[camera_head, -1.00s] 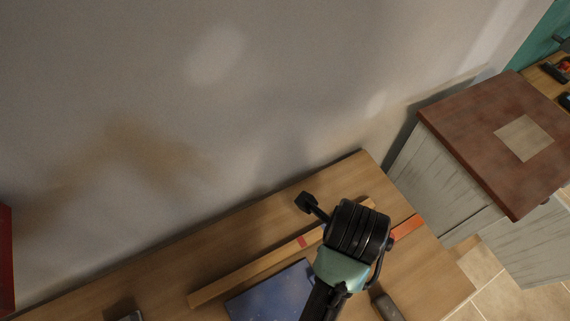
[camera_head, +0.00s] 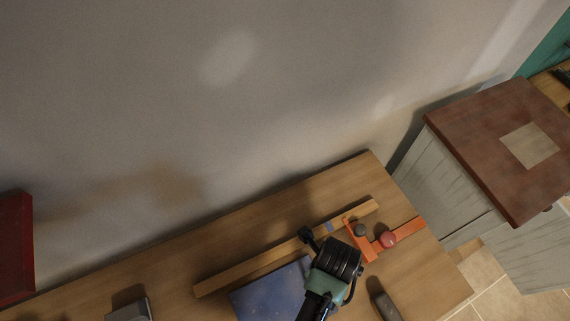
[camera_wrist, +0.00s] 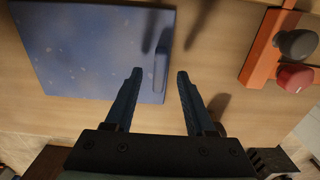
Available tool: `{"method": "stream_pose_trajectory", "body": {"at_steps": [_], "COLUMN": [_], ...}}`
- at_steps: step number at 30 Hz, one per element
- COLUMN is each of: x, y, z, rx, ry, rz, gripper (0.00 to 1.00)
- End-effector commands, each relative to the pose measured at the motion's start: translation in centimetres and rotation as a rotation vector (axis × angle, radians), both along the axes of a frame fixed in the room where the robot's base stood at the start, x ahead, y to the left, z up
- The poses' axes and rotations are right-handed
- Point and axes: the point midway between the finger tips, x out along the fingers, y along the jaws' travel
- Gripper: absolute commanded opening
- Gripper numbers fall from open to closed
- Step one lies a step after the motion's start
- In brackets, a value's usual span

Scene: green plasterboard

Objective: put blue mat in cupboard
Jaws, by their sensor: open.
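The blue mat (camera_head: 265,295) is a flat, speckled blue square on the wooden bench. It also shows in the wrist view (camera_wrist: 90,50), with a raised strip like a handle along its right edge. My gripper (camera_wrist: 160,74) is open, its fingertips either side of that strip with nothing held. Whether the fingers touch the mat cannot be told. In the head view my gripper (camera_head: 335,268) is over the mat's right side and hides part of it. A pale cabinet with a brown top (camera_head: 480,125) stands at the right; whether it is the cupboard is unclear.
An orange holder (camera_head: 362,240) with a dark knob and a red knob (camera_head: 388,239) lies right of my gripper. A wooden bar (camera_head: 240,271) lies behind the mat. A grey object (camera_head: 385,302) is at the front. A red box (camera_head: 15,245) is at far left.

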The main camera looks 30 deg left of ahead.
Motion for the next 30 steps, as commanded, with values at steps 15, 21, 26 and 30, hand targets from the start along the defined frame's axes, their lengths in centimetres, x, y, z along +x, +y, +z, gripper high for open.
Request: {"method": "stream_pose_trajectory", "body": {"at_steps": [15,21,26,30], "x": [-0.1,-0.1,-0.1,-0.1], "y": [0.0,0.0,0.0,0.0], "z": [-2.5,-2.5,-2.5,-2.5], "rx": [0.000,0.000,0.000,0.000], "ry": [-0.001,-0.001,-0.001,-0.001], "rz": [0.000,0.000,0.001,0.001], "gripper": [0.50,0.14,0.00,0.00]}}
